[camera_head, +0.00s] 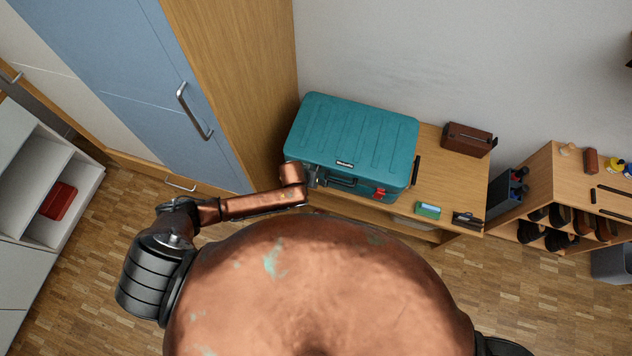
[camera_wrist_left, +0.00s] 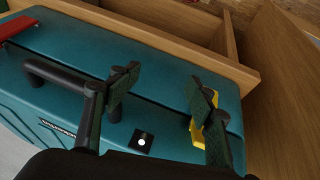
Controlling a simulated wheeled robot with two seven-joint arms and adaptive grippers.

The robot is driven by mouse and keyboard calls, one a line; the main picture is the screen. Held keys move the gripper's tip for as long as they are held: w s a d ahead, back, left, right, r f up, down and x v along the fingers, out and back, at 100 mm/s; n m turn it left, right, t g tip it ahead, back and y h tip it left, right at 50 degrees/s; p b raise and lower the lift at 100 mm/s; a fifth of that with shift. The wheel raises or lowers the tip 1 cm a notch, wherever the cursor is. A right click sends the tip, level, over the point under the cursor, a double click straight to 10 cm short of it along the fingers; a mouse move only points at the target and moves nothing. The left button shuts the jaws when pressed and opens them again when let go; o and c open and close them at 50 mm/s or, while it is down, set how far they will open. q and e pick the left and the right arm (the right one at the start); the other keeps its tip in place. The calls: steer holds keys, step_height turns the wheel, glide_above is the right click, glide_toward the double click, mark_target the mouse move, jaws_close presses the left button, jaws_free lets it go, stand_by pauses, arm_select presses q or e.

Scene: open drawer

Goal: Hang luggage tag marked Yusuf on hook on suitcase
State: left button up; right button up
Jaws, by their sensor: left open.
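A closed teal suitcase (camera_head: 352,140) lies on the wooden desk, its black handle on the front side; the handle also shows in the left wrist view (camera_wrist_left: 62,84). A red piece (camera_head: 379,193) is at the right of that side, and also in the wrist view (camera_wrist_left: 16,28). My left gripper (camera_head: 314,176) is at the suitcase's left front; in the wrist view its fingers (camera_wrist_left: 163,88) are apart. A yellow piece (camera_wrist_left: 199,136) shows by the right finger; I cannot tell if it is touched. A dark square with a white dot (camera_wrist_left: 141,142) is on the suitcase. No name is readable.
The desk (camera_head: 450,182) holds a dark red box (camera_head: 468,139), a green-and-blue item (camera_head: 428,210) and small dark items (camera_head: 467,219). A tall blue-doored cabinet (camera_head: 165,80) stands close on the left. A wooden shelf unit (camera_head: 535,190) stands at the right.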

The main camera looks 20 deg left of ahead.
arm_select(q)
steer(key=shift+w+d+r+t, duration=0.2)
steer(key=shift+w+d+r, duration=0.05)
steer(key=shift+w+r, duration=0.35)
steer(key=shift+w+d+r+t, duration=0.2)
steer(key=shift+w+r, duration=0.3)
steer(key=shift+w, duration=0.15)
steer(key=shift+s+r, duration=0.1)
steer(key=shift+r, duration=0.15)
steer(key=shift+s+a+r, duration=1.4)
steer(key=shift+s+r, duration=3.75)
steer(key=shift+r, duration=0.05)
steer(key=s+a+r+g+y, duration=0.1)
steer(key=s+a+g+y, duration=0.15)
steer(key=s+a, duration=1.6)
step_height(320, 180, down, 31)
steer(key=s, duration=0.3)
steer(key=s+f+m+g, duration=0.1)
steer(key=s+f, duration=1.4)
steer(key=s, duration=0.3)
steer(key=shift+s+d+f, duration=0.2)
steer(key=shift+s, duration=0.1)
